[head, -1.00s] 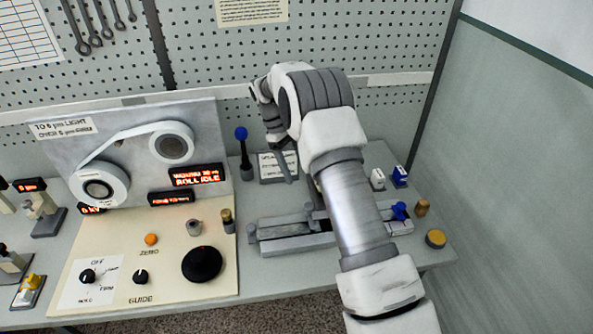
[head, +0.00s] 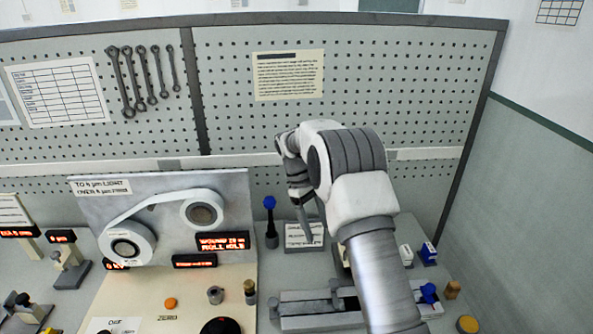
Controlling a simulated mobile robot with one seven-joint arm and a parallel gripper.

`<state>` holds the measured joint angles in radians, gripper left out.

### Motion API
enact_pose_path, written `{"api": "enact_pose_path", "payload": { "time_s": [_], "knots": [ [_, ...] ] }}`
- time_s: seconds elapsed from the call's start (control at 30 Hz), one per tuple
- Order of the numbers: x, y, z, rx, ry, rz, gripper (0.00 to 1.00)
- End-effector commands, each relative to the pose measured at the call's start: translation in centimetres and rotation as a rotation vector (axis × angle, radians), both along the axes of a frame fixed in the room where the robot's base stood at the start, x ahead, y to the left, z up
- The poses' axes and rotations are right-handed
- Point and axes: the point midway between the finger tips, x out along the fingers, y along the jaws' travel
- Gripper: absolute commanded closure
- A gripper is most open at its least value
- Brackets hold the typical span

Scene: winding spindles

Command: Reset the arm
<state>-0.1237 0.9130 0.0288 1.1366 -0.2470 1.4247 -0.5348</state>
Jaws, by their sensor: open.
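My gripper (head: 306,222) hangs at the end of my bent arm, in front of the pegboard and above the back of the bench. Its fingers point down near a small printed card (head: 298,236) and a blue-knobbed lever (head: 270,218). The jaws are open and I see nothing held between them. The fingertips are small and partly blurred against the card. My arm comes up from the lower right and hides part of the grey slide fixture (head: 315,305) on the bench.
The winding machine (head: 165,215) with two reels and lit displays stands to the left. A black knob (head: 220,326) shows at the bottom edge. Blue and white blocks (head: 428,252) and a yellow-topped cylinder (head: 467,324) stand right of my arm. Wrenches (head: 140,78) hang on the pegboard.

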Motion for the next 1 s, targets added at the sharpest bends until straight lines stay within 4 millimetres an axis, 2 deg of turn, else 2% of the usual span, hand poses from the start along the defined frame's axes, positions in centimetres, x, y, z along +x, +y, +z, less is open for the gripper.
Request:
{"api": "enact_pose_path", "payload": {
  "time_s": [0.17,0.47,0.7,1.0],
  "knots": [
    [-0.5,-0.2,2.3,0.009,-0.041,-0.025,0.29],
    [-4.6,-1.0,10.4,0.049,-0.207,-0.144,0.29],
    [-9.7,-1.7,15.5,0.090,-0.341,-0.251,0.29],
    [-17.1,-2.4,19.3,0.153,-0.506,-0.390,0.29]
  ]
}}
